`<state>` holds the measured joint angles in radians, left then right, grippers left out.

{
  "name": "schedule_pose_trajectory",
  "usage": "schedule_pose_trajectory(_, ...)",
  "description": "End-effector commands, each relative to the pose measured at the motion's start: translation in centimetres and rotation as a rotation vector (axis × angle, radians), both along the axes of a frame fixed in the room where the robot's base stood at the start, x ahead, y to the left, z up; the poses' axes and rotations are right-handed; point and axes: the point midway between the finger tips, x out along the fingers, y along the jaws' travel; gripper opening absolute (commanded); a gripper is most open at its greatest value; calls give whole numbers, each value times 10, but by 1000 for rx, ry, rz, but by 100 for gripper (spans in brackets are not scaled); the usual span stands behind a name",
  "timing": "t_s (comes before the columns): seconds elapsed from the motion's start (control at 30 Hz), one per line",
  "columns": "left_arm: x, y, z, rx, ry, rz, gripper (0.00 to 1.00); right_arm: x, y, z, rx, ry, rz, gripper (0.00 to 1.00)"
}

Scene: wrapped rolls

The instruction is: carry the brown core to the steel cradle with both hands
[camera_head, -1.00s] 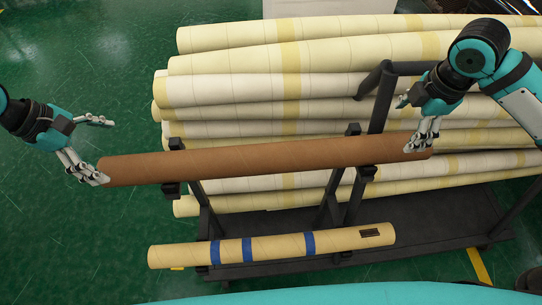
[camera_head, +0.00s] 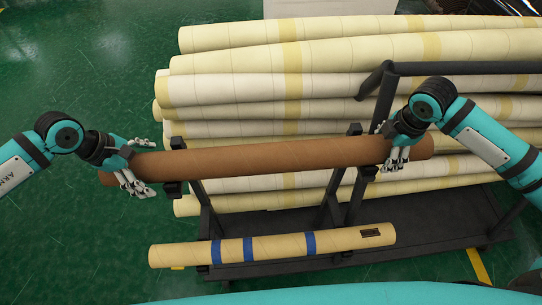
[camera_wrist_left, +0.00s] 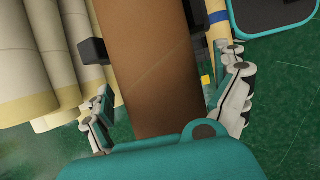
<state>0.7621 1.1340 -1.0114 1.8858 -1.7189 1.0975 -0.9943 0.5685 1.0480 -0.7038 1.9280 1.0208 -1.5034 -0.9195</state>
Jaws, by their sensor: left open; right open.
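The brown core (camera_head: 270,157) lies level across dark brackets on a black rack in the head view. My left gripper (camera_head: 142,168) is over its left end, with fingers on either side of it, open. In the left wrist view the brown core (camera_wrist_left: 150,60) runs between the spread fingers of my left gripper (camera_wrist_left: 170,105). My right gripper (camera_head: 388,145) is open at the right part of the core, a little in from its end, with fingers on both sides. The lower side of the core is hidden. I cannot make out which part is the steel cradle.
Several wrapped cream rolls (camera_head: 240,90) lie stacked behind the core. A tan tube with blue bands (camera_head: 270,245) lies lower on the black rack (camera_head: 440,225). Green floor (camera_head: 70,75) is clear at the left.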

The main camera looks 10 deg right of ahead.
Motion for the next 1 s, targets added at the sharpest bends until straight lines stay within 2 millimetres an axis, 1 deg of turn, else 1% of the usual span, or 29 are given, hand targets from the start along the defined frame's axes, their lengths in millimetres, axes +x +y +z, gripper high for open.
schedule_pose_trajectory(0.1,0,0,0,0,1,0,99,0,0,0,0,0,0,83)
schedule_pose_trajectory(0.63,0,0,0,0,0,0,29,0,0,1,0,-1,0,14)
schedule_pose_trajectory(0.7,0,0,0,0,0,0,20,0,0,1,0,-1,0,13)
schedule_pose_trajectory(0.77,0,0,0,0,0,0,13,0,0,1,0,-1,0,13)
schedule_pose_trajectory(1.0,1,0,2,0,-4,-1,13,1,0,3,2,-5,0,13)
